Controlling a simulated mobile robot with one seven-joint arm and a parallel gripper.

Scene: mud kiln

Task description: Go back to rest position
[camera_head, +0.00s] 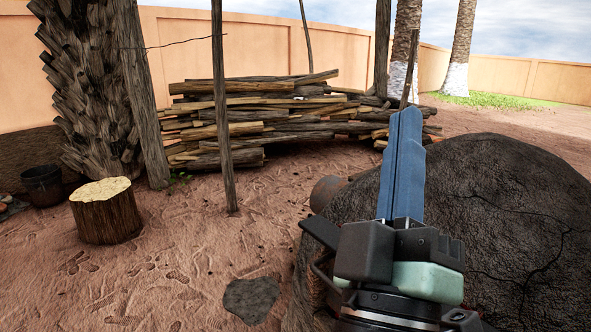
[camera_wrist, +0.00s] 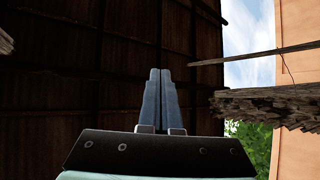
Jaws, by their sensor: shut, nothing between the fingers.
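My gripper (camera_head: 405,115) stands upright in the head view, its long blue-grey fingers together and pointing up. It is in front of the dark mud kiln (camera_head: 500,225), which fills the right side. I cannot tell whether my arm touches the kiln. In the wrist view my gripper (camera_wrist: 160,75) is also shut, with nothing between its fingers. That view looks up at a dark slatted roof (camera_wrist: 90,60).
A stack of logs (camera_head: 270,115) lies behind, with thin wooden posts (camera_head: 221,110) before it. A cut stump (camera_head: 105,212) and a dark pot (camera_head: 42,185) stand at left. A flat stone (camera_head: 250,298) lies on the sandy ground. An orange wall (camera_head: 270,45) closes the back.

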